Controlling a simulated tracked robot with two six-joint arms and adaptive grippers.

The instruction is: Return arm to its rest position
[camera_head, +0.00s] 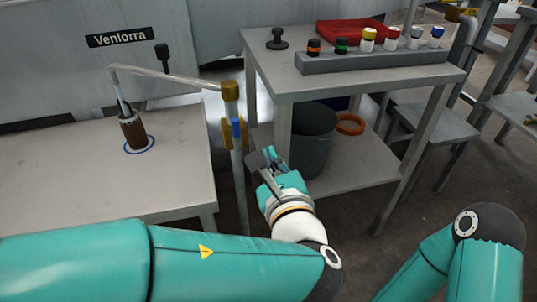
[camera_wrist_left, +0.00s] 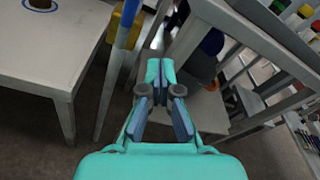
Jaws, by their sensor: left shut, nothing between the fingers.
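My left gripper (camera_head: 268,160) is shut and empty. It is in front of the right-hand table, low beside its near left leg, and also shows in the left wrist view (camera_wrist_left: 160,75). My left arm (camera_head: 235,262) reaches in from the left across the bottom of the head view. Part of my right arm (camera_head: 435,262) shows at the lower right; its gripper is out of view. A brown cylinder (camera_head: 133,131) stands inside a blue ring mark on the left table (camera_head: 60,175).
A post (camera_head: 240,180) with yellow and blue parts stands between the tables, close to my left gripper. The right-hand table (camera_head: 275,75) carries a rack (camera_head: 375,61) of several capped cylinders and a red tray (camera_head: 350,30). A dark bin (camera_head: 313,145) stands on its lower shelf.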

